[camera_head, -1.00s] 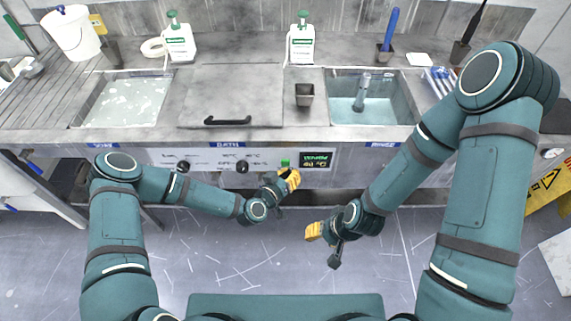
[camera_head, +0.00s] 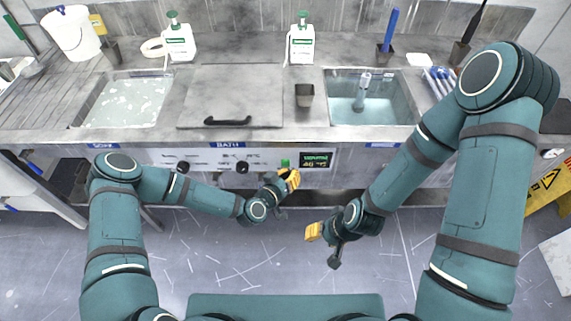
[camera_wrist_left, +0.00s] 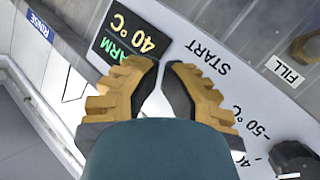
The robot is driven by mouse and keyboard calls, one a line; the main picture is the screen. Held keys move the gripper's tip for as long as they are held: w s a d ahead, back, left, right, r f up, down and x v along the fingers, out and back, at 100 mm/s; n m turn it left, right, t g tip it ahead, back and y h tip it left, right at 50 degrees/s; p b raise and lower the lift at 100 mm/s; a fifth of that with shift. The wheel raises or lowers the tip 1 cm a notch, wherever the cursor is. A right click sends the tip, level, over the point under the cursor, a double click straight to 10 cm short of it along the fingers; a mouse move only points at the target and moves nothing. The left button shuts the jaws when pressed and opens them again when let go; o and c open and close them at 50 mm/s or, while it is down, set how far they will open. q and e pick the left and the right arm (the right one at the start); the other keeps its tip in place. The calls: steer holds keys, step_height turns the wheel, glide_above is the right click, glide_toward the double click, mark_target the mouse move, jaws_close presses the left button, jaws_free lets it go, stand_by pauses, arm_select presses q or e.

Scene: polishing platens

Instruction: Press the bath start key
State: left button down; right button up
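The bath start key, a small green key (camera_head: 285,163), sits on the front panel left of the lit display (camera_head: 317,160). My left gripper (camera_head: 291,177) is just below it in the head view, yellow fingers towards the panel. Contact cannot be told. In the left wrist view, the fingertips (camera_wrist_left: 161,68) are close together with nothing held, beside the START label (camera_wrist_left: 207,57) and the display (camera_wrist_left: 130,38) reading 40 °C. The key does not show there, probably hidden by the fingers. My right gripper (camera_head: 314,231) hangs over the floor, away from the panel; its finger gap is unclear.
Dark knobs (camera_head: 242,167) sit on the panel left of the key. Above it are the bath lid (camera_head: 235,90) with a black handle, a foamy basin (camera_head: 125,103) and the rinse basin (camera_head: 345,118). Open floor lies below the panel.

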arm_select(q)
steer(key=shift+w, duration=0.15)
steer(key=shift+w+b, duration=0.3)
steer(key=shift+w, duration=0.5)
stand_by(1.0)
steer(key=shift+s, duration=0.95)
steer(key=shift+s+p, duration=0.4)
steer(key=shift+s, duration=2.1)
